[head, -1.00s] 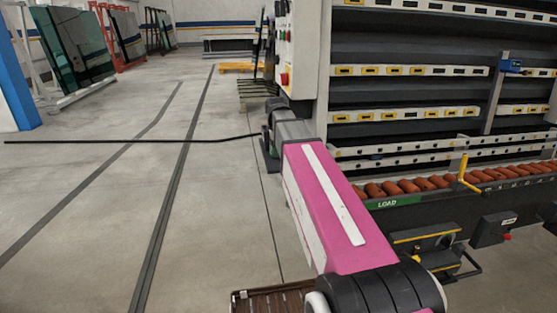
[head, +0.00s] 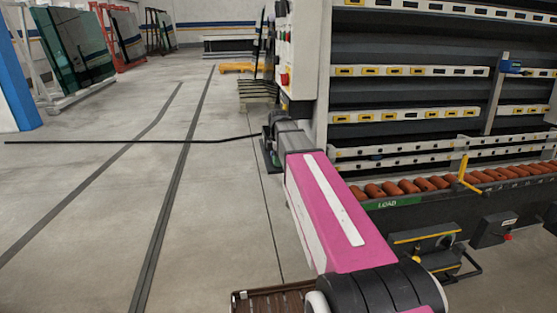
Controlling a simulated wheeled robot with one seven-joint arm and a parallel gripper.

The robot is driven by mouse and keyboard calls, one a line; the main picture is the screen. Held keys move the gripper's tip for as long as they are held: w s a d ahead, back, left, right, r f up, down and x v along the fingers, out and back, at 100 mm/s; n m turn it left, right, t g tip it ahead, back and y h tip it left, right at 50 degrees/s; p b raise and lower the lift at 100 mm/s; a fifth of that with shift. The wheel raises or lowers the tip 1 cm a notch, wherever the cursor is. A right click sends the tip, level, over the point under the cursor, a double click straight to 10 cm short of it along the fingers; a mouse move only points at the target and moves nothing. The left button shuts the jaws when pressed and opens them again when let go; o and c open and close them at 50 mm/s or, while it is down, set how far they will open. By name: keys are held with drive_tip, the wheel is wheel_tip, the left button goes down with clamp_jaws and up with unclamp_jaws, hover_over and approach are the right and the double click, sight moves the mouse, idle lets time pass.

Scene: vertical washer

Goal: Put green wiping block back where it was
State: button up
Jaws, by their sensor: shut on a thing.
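My pink arm reaches forward from the bottom right toward the left end of the washer (head: 318,60). My gripper (head: 271,140) is at the far end of the arm, small, dark and mostly hidden behind the grey wrist. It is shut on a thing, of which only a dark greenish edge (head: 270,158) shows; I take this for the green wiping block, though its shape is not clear. It is held low beside the washer's end panel, over the floor. I cannot tell whether it touches anything.
The washer's conveyor with orange-brown rollers (head: 410,187) and a yellow lever (head: 462,168) lies to the right. Control buttons (head: 284,78) are on its end panel. A brown slatted thing (head: 270,303) is at the bottom. Glass racks (head: 75,48) stand far left. The left floor is open.

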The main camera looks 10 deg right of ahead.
drive_tip(key=shift+f, duration=0.5)
drive_tip(key=o, duration=1.2)
drive_tip(key=shift+r, duration=0.15)
wheel_tip(320, 180, up, 11)
drive_tip(key=shift+a+r, duration=0.1)
drive_tip(key=shift+a, duration=0.05)
